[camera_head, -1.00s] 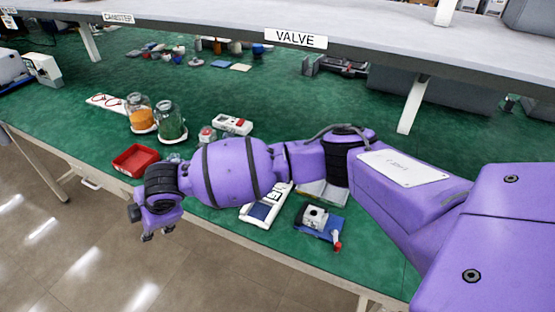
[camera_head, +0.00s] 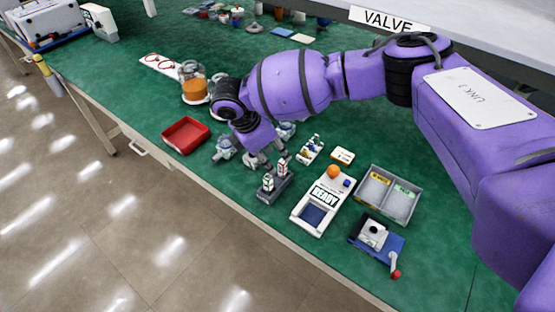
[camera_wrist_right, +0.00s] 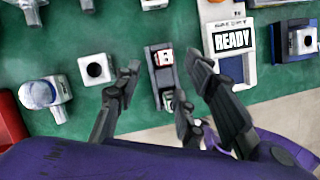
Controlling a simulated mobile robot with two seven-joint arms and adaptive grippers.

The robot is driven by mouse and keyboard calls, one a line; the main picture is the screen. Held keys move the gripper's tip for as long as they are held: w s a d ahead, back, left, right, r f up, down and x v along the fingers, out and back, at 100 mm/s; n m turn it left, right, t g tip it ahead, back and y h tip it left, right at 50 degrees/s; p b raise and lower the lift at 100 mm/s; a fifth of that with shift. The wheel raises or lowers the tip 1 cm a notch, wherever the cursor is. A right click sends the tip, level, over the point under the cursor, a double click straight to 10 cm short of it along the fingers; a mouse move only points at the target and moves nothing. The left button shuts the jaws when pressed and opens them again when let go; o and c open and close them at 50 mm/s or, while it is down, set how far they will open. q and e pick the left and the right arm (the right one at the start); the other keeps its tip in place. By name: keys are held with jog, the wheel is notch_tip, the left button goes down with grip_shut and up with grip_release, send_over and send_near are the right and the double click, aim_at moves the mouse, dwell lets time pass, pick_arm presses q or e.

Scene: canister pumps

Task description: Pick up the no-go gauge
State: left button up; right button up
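A small dark stand (camera_head: 272,192) near the table's front edge holds two upright gauge blocks. The farther block has a red mark (camera_head: 282,168) and appears to be the no-go gauge; the nearer block (camera_head: 267,183) has a greenish mark. In the right wrist view the red-marked gauge (camera_wrist_right: 162,58) sits at the stand's far end, between the spread fingers. The other block (camera_wrist_right: 172,101) is partly hidden by a finger. My right gripper (camera_head: 267,160) is open and empty, just above and behind the stand. I cannot tell whether it touches either block. My left gripper is out of view.
A white READY device (camera_head: 322,204) stands close right of the stand. A red tray (camera_head: 186,135) lies to the left. A grey two-part bin (camera_head: 387,195) and a blue fixture with a red-knobbed lever (camera_head: 376,237) are farther right. Jars (camera_head: 194,88) stand behind.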

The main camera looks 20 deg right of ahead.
aim_at(279, 162)
jog(key=shift+x, duration=1.1)
jog(key=shift+s+d+f, duration=0.2)
jog(key=shift+d+f, duration=0.05)
jog(key=shift+f, duration=0.1)
jog(key=x, duration=0.3)
jog(key=shift+w+d+f, duration=0.2)
jog(key=shift+f, duration=0.1)
jog(key=shift+w+d+f, duration=0.1)
jog(key=shift+d+f, duration=0.1)
jog(key=shift+f, duration=0.2)
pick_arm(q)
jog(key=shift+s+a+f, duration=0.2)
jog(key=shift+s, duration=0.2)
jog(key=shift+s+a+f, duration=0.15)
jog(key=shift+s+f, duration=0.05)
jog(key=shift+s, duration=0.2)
pick_arm(e)
jog(key=c, duration=0.8)
grip_shut()
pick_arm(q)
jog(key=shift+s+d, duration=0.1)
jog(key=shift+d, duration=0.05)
